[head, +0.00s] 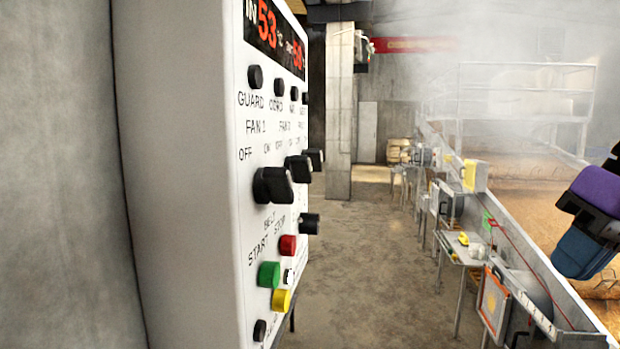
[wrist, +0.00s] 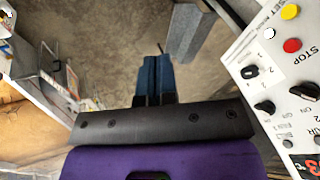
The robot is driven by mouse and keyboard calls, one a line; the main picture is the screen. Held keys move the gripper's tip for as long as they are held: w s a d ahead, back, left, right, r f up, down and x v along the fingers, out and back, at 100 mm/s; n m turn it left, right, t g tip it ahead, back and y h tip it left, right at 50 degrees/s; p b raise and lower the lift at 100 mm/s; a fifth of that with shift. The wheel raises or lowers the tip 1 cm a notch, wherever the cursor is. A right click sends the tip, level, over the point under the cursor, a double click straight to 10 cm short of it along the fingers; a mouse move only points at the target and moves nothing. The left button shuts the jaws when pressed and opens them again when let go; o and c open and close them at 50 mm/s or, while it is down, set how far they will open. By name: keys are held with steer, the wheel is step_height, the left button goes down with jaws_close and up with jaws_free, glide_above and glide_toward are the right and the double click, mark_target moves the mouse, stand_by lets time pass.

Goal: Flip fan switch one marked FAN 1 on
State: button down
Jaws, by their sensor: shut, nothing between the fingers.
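The white control panel (head: 185,150) stands close at the left in the head view, seen at a steep angle. The FAN 1 switch (head: 272,186) is a black rotary knob below the label FAN 1, with OFF printed to its left and ON to its right. I cannot tell which mark it points to. My gripper (head: 580,262), purple with blue fingers, is at the right edge, far from the panel. In the wrist view its blue fingers (wrist: 154,72) are shut and empty. The panel (wrist: 285,60) shows there at the right, tilted, with black knobs; which is FAN 1 is unclear.
More black knobs (head: 299,168) sit behind the FAN 1 switch. Below are a red button (head: 288,245), a green button (head: 268,274) and a yellow button (head: 281,300). A long grain bed (head: 520,185) with steam runs along the right. The floor (head: 350,250) between is clear.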

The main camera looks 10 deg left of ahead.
mark_target(275, 186)
steer(key=w+a+r+n+g+y, duration=0.3)
steer(key=w+a+r+n+g, duration=0.1)
steer(key=a, duration=0.7)
steer(key=w+a+r+n+g+y, duration=0.3)
steer(key=w+a+r+n+g, duration=0.2)
steer(key=w+a+r, duration=0.3)
steer(key=a+r+n, duration=0.1)
steer(key=a+r, duration=0.1)
steer(key=a, duration=0.1)
steer(key=shift+r, duration=0.25)
steer(key=shift+s+a, duration=0.1)
steer(key=shift+s, duration=0.05)
steer(key=shift+s+d+f+x, duration=0.15)
steer(key=shift+s+d+x, duration=0.15)
steer(key=shift+x, duration=1.8)
steer(key=shift+s+d+f+x, duration=0.15)
steer(key=shift+s+d+x, duration=0.15)
steer(key=shift+x, duration=1.8)
steer(key=shift+s+d+f+x, duration=0.15)
steer(key=shift+s+d+x, duration=0.1)
steer(key=shift+x, duration=1.85)
